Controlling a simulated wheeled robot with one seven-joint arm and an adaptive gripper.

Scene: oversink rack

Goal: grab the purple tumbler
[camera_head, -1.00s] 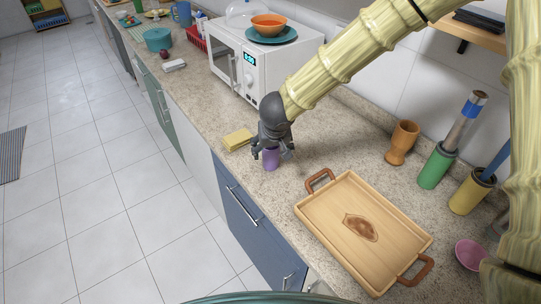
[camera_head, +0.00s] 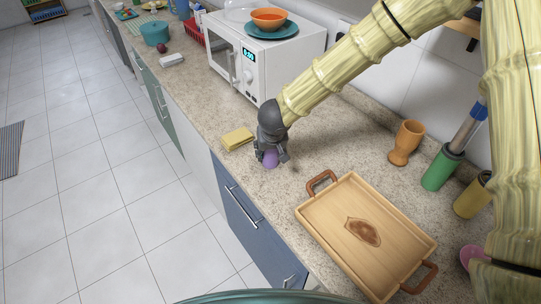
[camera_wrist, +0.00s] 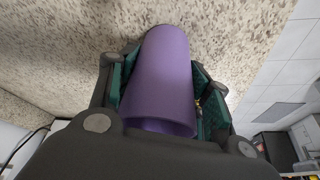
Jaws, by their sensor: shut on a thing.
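The purple tumbler (camera_head: 270,160) is at the counter's front part, mostly covered by my gripper in the head view. In the wrist view the purple tumbler (camera_wrist: 162,80) lies between the two fingers, with its open rim toward the palm. My gripper (camera_head: 271,155) comes down on it from above and is shut around its sides. The fingers (camera_wrist: 160,95) show green inner pads on both sides of the tumbler. I cannot tell whether the tumbler's base touches the counter.
A yellow sponge (camera_head: 237,139) lies just left of my gripper. A wooden tray (camera_head: 330,236) with brown handles lies to the right. A white microwave (camera_head: 290,67) stands behind. An orange-brown goblet (camera_head: 406,143) and a green holder (camera_head: 441,167) stand at the right.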

